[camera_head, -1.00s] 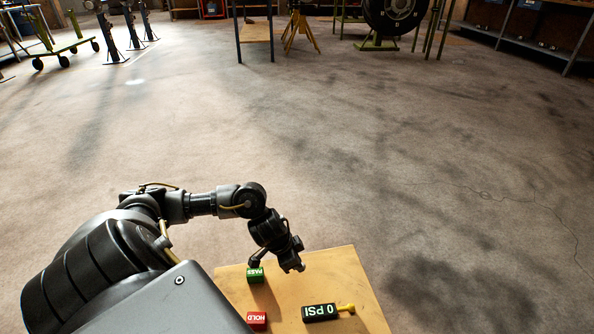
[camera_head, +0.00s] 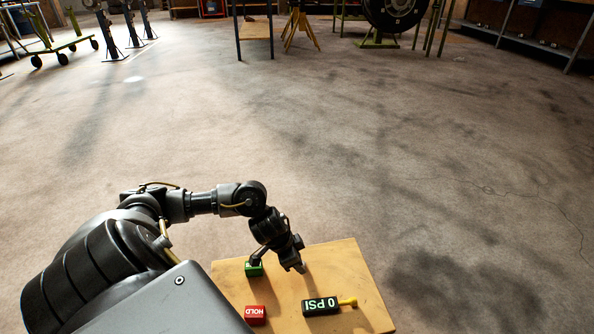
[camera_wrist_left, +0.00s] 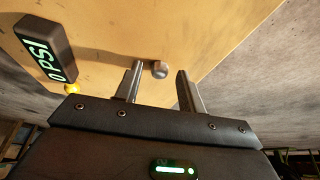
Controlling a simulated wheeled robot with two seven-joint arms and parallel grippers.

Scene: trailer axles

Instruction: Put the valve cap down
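The valve cap (camera_wrist_left: 160,69) is a small grey piece on the tan tabletop (camera_wrist_left: 110,25) in the left wrist view. It sits between the two fingertips of my left gripper (camera_wrist_left: 159,72), with a visible gap to each finger. The gripper is open. In the head view my left gripper (camera_head: 279,264) is low over the wooden table (camera_head: 345,258), close to the green PASS block (camera_head: 254,269). I cannot make out the cap there. My right gripper is in neither view.
A black 0 PSI gauge (camera_head: 321,306) with a yellow stem lies on the table; it also shows in the left wrist view (camera_wrist_left: 45,48). A red HOLD block (camera_head: 255,315) is near the front.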

